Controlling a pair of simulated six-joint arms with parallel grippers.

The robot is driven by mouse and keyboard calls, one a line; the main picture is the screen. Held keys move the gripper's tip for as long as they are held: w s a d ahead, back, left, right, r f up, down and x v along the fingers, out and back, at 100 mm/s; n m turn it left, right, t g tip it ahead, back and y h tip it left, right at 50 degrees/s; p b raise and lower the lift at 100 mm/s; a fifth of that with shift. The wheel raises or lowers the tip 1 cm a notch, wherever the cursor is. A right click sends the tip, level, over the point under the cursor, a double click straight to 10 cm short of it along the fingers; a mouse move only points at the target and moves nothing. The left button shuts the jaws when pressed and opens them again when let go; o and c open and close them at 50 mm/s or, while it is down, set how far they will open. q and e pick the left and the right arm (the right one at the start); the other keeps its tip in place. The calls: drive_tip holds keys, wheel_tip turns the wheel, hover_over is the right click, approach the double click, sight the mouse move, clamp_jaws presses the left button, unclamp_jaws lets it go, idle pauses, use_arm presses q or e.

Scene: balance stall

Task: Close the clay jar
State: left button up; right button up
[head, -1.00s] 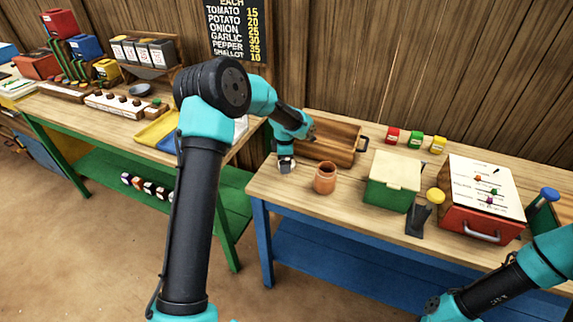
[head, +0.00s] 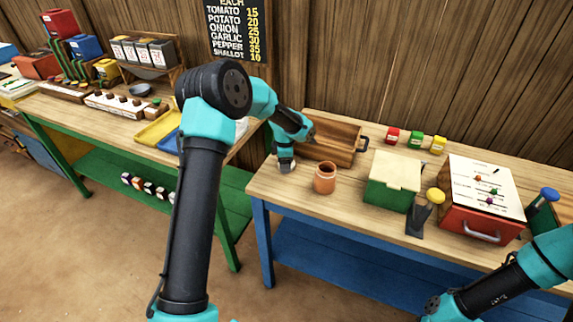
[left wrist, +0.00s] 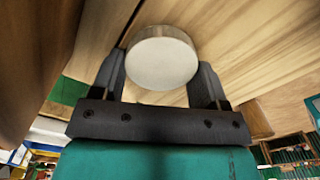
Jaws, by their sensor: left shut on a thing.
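The clay jar (head: 324,179) is a small orange-brown pot. It stands upright with its mouth uncovered near the front left of the right-hand table. My left gripper (head: 286,166) is low over the tabletop, a little left of and behind the jar. It is shut on a pale round lid-like disc (head: 288,168), mostly hidden by the fingers in the head view. In the left wrist view the disc (left wrist: 161,66) sits between the two dark fingers, its pale flat face toward the camera. My right arm enters at the lower right, with its gripper out of view.
A wooden trough (head: 335,140) lies right behind the jar. A green box with a cream lid (head: 397,169) stands to its right, then a black stand with a yellow knob (head: 435,196) and a red drawer box (head: 480,222). Small coloured boxes (head: 414,141) line the back.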

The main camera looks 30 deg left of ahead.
use_arm(q)
drive_tip(key=shift+c, duration=1.3)
drive_tip(key=shift+r, duration=0.8)
drive_tip(key=shift+s+d+r, duration=0.1)
drive_tip(key=shift+s+r, duration=0.1)
drive_tip(key=shift+r, duration=0.35)
drive_tip(key=shift+s+d+r, duration=0.1)
drive_tip(key=shift+s+r, duration=0.05)
drive_tip(key=shift+r, duration=0.35)
drive_tip(key=s+d, duration=0.2)
drive_tip(key=s, duration=0.2)
drive_tip(key=s+d+r, duration=0.1)
drive_tip(key=s+d, duration=0.1)
drive_tip(key=s, duration=0.3)
drive_tip(key=s+d, duration=0.3)
drive_tip(key=s, duration=0.1)
drive_tip(key=shift+s+r, duration=0.15)
drive_tip(key=shift+s, duration=0.1)
